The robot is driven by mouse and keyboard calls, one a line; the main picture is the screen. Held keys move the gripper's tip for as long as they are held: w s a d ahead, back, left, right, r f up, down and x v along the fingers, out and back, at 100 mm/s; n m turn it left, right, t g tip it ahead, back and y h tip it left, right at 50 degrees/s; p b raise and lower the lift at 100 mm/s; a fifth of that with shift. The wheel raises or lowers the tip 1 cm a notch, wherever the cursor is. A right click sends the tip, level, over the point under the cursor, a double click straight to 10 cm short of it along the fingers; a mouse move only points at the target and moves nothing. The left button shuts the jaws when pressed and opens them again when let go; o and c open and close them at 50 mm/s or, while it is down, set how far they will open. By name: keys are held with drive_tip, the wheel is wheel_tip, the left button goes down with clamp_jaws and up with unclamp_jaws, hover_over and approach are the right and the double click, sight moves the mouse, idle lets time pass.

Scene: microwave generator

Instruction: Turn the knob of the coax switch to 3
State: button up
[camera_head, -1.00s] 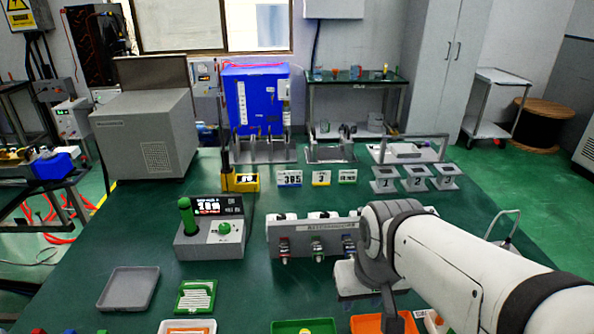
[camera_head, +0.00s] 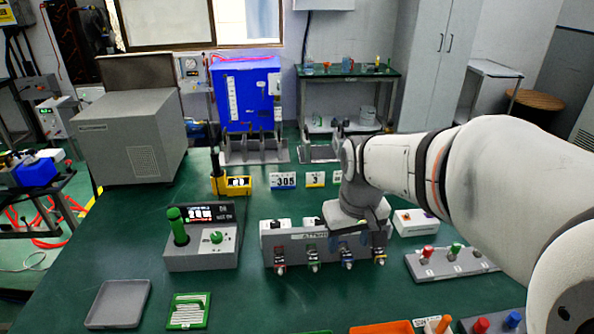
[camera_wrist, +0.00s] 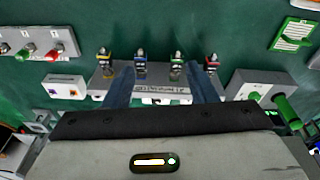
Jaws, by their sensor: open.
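No thing in view carries a label I can read as coax switch, so I cannot tell which one it is. A grey rack (camera_head: 295,246) with a label that seems to read "attenuator" stands mid-table, with several coloured connectors along its front. My gripper (camera_head: 362,236) is over the right part of this rack and hides some of it. In the wrist view my gripper (camera_wrist: 160,72) shows two dark blue fingers spread apart, with the rack (camera_wrist: 160,86) and its connectors between and beyond them. Nothing is held. Whether the fingers touch the rack is unclear.
Left of the rack stands a generator box (camera_head: 203,257) with a display, a green knob and a green upright handle. To the right are a small white box (camera_head: 416,222) and a grey panel (camera_head: 450,264) with coloured knobs. A grey tray (camera_head: 118,303) lies front left.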

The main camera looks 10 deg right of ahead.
drive_tip(key=w+f+n+g+p, duration=0.1)
drive_tip(key=w+n+p, duration=0.2)
drive_tip(key=w, duration=1.2)
drive_tip(key=n+g+p, duration=0.1)
drive_tip(key=n+p, duration=0.1)
approach(320, 220)
drive_tip(key=shift+s, duration=0.1)
drive_tip(key=shift+f, duration=0.35)
drive_tip(key=f, duration=0.4)
drive_tip(key=f+p, duration=0.1)
drive_tip(key=f, duration=0.2)
drive_tip(key=shift+w+f, duration=0.2)
drive_tip(key=shift+f, duration=0.2)
drive_tip(key=c, duration=1)
